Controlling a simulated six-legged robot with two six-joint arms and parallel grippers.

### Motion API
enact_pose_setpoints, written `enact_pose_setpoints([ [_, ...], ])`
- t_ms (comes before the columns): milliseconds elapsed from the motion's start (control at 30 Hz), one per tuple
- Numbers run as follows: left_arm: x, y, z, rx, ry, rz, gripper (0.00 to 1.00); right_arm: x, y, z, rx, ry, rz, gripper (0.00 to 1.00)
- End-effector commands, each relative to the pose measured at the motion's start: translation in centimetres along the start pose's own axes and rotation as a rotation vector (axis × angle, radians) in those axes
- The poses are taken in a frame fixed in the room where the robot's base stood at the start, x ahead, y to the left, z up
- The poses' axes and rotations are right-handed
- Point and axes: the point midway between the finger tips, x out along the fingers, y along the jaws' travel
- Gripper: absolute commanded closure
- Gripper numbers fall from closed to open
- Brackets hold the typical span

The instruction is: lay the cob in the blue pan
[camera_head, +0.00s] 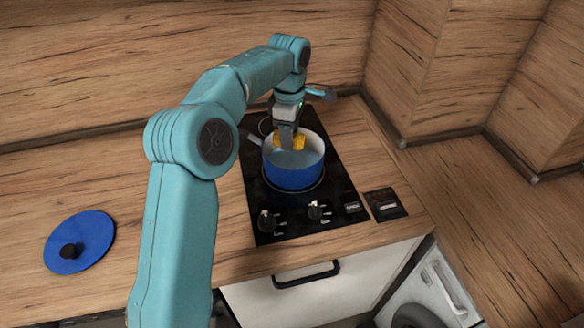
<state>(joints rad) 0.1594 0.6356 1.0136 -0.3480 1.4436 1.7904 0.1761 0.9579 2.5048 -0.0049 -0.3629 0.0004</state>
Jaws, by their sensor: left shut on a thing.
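The blue pan (293,177) stands on the black hob, with its lid off and its pale inside showing. The yellow cob (300,141) is at the pan's mouth, towards the far side of the opening. My left gripper (287,140) comes down from above over the pan and is shut on the cob. The gripper hides the middle of the cob. I cannot tell whether the cob touches the pan's inside. My right gripper is not in view.
A blue lid (92,236) with a black knob lies on the counter at the left. The black hob (262,205) has knobs along its front. A small dark panel (385,204) is set right of it. Wooden walls close off the back. The left counter is mostly clear.

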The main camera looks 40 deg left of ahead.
Motion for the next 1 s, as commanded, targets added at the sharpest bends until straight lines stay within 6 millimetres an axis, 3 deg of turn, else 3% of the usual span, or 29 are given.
enact_pose_setpoints([
  [33,1.6,0.0,0.0,0.000,0.001,-0.005,0.89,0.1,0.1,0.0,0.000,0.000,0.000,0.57],
  [200,5.2,0.1,0.2,0.002,0.000,-0.004,0.89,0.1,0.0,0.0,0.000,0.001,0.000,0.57],
  [367,6.6,0.2,0.3,0.002,0.001,-0.001,0.89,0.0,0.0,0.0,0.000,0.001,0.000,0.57],
  [600,10.2,0.2,0.4,0.002,0.001,-0.002,0.89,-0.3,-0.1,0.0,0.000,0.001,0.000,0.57],
  [1000,11.1,0.2,0.4,0.002,0.000,0.000,0.89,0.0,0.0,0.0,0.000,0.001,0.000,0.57],
])
